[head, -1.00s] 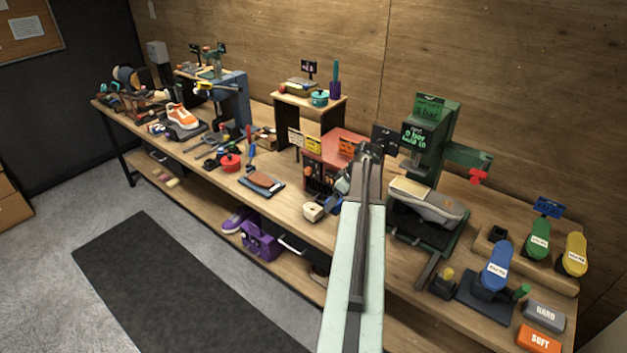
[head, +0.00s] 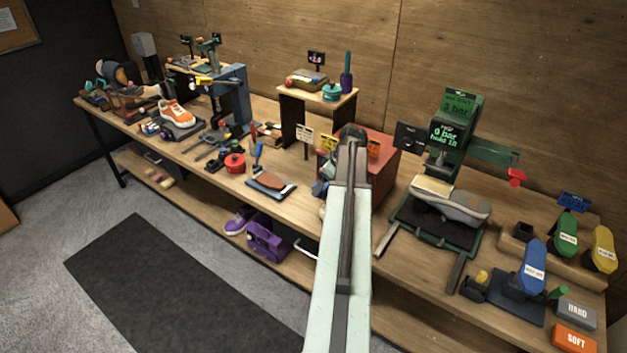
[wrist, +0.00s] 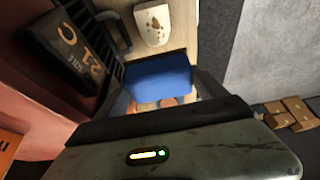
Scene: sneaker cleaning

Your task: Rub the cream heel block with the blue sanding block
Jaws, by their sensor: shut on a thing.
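My gripper (wrist: 160,92) is shut on the blue sanding block (wrist: 157,76), which sits between its dark fingers in the wrist view. The cream heel block (wrist: 152,22), with brown spots on its face, lies just beyond the sanding block on the wooden bench. A narrow strip of bench seems to show between them, so they look apart. In the head view my arm covers most of the gripper area. Only a small cream edge of the heel block (head: 322,211) shows left of my arm there.
A red cabinet (head: 375,172) stands close behind my gripper. A dark numbered panel (wrist: 72,45) is near on the left in the wrist view. A leather piece on a dark mat (head: 270,183) lies to the left. A green press with a shoe (head: 450,200) stands to the right.

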